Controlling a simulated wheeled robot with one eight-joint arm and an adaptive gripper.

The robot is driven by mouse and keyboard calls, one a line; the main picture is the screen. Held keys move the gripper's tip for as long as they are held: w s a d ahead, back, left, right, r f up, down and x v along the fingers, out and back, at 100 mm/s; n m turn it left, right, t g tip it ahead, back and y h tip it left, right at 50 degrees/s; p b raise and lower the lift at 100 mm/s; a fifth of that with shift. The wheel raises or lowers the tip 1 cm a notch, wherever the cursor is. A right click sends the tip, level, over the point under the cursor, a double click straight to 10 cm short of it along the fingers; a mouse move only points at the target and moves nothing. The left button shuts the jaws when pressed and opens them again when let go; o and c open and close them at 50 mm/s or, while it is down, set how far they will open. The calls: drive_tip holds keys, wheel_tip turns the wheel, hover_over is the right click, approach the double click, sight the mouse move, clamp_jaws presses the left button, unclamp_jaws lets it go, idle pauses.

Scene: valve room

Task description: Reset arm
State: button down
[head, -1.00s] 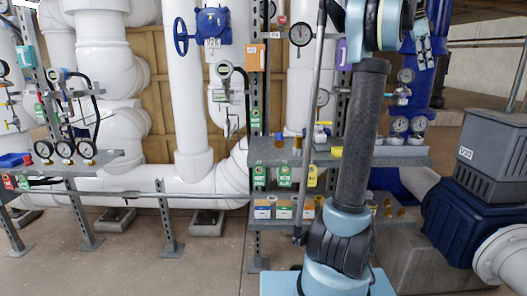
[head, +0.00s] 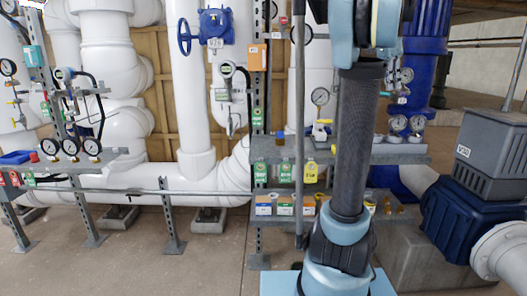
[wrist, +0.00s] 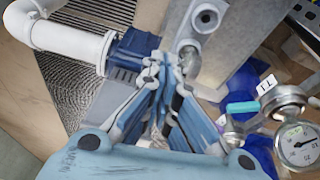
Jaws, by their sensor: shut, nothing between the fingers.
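My gripper (wrist: 168,70) shows in the wrist view, its blue-and-grey fingers together with nothing held between them. It points past a grey metal piece and a dark blue unit; I cannot tell how far off they are. In the head view my arm stands upright right of the middle, its upper part cut off by the top edge. I cannot make out my gripper in that view.
A blue motor unit (head: 475,215) is at the right. A gauge (wrist: 298,145) and teal-handled valve (wrist: 243,107) are at the wrist view's right. The floor at front left is clear.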

drive_tip(key=s+a+f+n+t+y, duration=0.1)
drive_tip(key=s+a+f+n, duration=0.65)
drive_tip(key=f, duration=0.55)
drive_tip(key=s+a+f+n+t+y, duration=0.1)
drive_tip(key=s+a+f+n, duration=0.3)
drive_tip(key=s+a+f, duration=0.65)
drive_tip(key=s+a+f+n+t+y, duration=0.1)
drive_tip(key=s+a+f+n, duration=0.5)
drive_tip(key=a+f, duration=0.7)
drive_tip(key=w+d+r+m+t+y, duration=0.1)
drive_tip(key=w+d+r+m+y, duration=0.25)
drive_tip(key=w+r, duration=0.5)
drive_tip(key=w+d+r+m+t+y, duration=0.1)
drive_tip(key=w+d+r+m+y, duration=0.3)
drive_tip(key=w, duration=0.8)
drive_tip(key=m+t, duration=0.6)
drive_tip(key=t, duration=0.4)
approach(403, 94)
wheel_tip(403, 94, down, 4)
drive_tip(key=a, duration=0.2)
drive_tip(key=s+d+r+m+t+h, duration=0.1)
drive_tip(key=s+d+r+t, duration=0.15)
drive_tip(key=d, duration=0.75)
drive_tip(key=w+a, duration=0.7)
drive_tip(key=w, duration=0.3)
drive_tip(key=shift+w+a+f, duration=0.2)
drive_tip(key=shift+a+f, duration=0.05)
